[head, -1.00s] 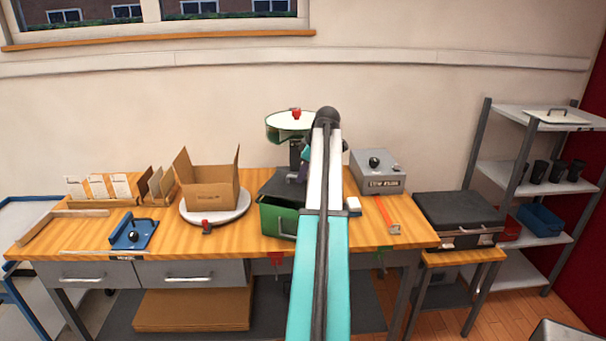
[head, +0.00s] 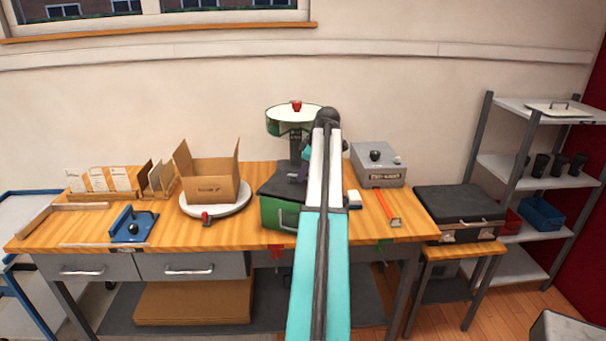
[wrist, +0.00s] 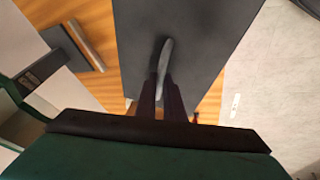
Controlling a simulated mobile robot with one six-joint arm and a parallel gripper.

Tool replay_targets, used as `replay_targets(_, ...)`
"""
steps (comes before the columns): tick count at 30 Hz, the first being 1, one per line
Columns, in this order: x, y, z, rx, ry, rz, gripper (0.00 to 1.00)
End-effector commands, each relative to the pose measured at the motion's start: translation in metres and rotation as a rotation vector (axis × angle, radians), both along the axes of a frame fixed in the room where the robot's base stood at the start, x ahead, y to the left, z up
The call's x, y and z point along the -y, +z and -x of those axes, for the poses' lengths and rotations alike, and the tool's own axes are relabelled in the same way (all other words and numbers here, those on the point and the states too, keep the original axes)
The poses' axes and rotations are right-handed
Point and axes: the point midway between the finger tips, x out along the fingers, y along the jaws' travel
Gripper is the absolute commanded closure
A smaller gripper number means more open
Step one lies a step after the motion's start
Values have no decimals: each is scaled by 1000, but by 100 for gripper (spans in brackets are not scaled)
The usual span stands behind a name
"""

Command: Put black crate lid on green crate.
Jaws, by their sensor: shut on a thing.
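The black crate lid (head: 282,190) lies over the top of the green crate (head: 280,215) at the middle of the workbench in the head view. It looks nearly level, and I cannot tell whether it rests fully on the rim. My gripper (wrist: 162,92) is shut on the lid's handle (wrist: 165,62) in the wrist view, with the dark lid panel (wrist: 185,25) filling the upper middle. In the head view my arm hides the right part of the crate and lid.
An open cardboard box (head: 208,190) on a round white turntable (head: 238,208) is to the left. A grey device (head: 377,164) and an orange-red tool (head: 388,208) are to the right on the workbench (head: 165,222).

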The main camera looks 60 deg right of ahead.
Motion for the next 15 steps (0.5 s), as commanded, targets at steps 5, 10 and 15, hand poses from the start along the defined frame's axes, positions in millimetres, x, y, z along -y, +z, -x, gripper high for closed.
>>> replay_targets(5, 0, 0, 0, 0, 0, 1, 100)
replay_targets(10, 0, 0, 0, 0, -1, 0, 100)
replay_targets(15, 1, 0, 1, 0, -1, 0, 70)
